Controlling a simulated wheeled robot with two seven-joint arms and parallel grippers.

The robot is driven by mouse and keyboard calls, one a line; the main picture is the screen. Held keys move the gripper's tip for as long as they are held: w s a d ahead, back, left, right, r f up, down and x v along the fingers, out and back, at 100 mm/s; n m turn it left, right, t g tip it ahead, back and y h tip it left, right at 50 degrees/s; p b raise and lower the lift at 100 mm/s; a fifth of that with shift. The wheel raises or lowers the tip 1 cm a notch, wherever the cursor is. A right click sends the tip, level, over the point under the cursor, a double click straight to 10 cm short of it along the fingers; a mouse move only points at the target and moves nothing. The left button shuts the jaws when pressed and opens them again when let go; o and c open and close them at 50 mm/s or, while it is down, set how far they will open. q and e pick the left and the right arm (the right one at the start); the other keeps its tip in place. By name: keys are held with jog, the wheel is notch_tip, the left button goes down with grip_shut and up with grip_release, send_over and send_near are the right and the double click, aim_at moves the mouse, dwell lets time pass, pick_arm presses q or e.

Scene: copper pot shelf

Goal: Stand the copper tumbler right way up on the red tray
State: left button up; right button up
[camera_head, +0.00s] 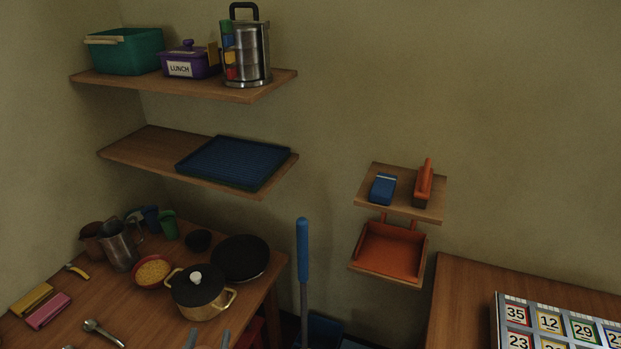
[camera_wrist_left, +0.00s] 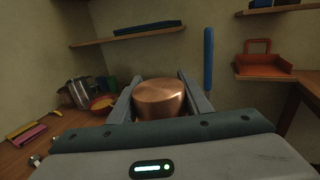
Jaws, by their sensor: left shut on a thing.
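My left gripper (camera_head: 209,337) shows only as two grey fingertips at the bottom edge of the head view, over the front of the left table. In the left wrist view (camera_wrist_left: 153,92) it is shut on the copper tumbler (camera_wrist_left: 160,100), a finger on each side. The tumbler's upper end looks smooth and closed; no open mouth shows, and its lower part is hidden behind the gripper body. I cannot make out the tumbler in the head view. My right gripper is out of view.
The left table (camera_head: 135,308) holds a lidded pot (camera_head: 197,294), a dark pan (camera_head: 240,258), a bowl (camera_head: 153,271), a metal pitcher (camera_head: 120,246) and cups. A blue-handled pole (camera_head: 303,250) stands right of it. A number board (camera_head: 560,325) lies on the right table.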

pick_arm(q)
jog(key=n+b, duration=0.1)
jog(key=n, duration=0.2)
jog(key=shift+f+n, duration=0.15)
jog(key=shift+n, duration=0.15)
jog(key=n+b, duration=0.1)
jog(key=n, duration=0.2)
jog(key=shift+n, duration=1.2)
jog(key=n, duration=0.2)
jog(key=shift+n+b, duration=0.35)
jog(key=shift+n, duration=0.05)
jog(key=n, duration=0.6)
jog(key=shift+n, duration=0.3)
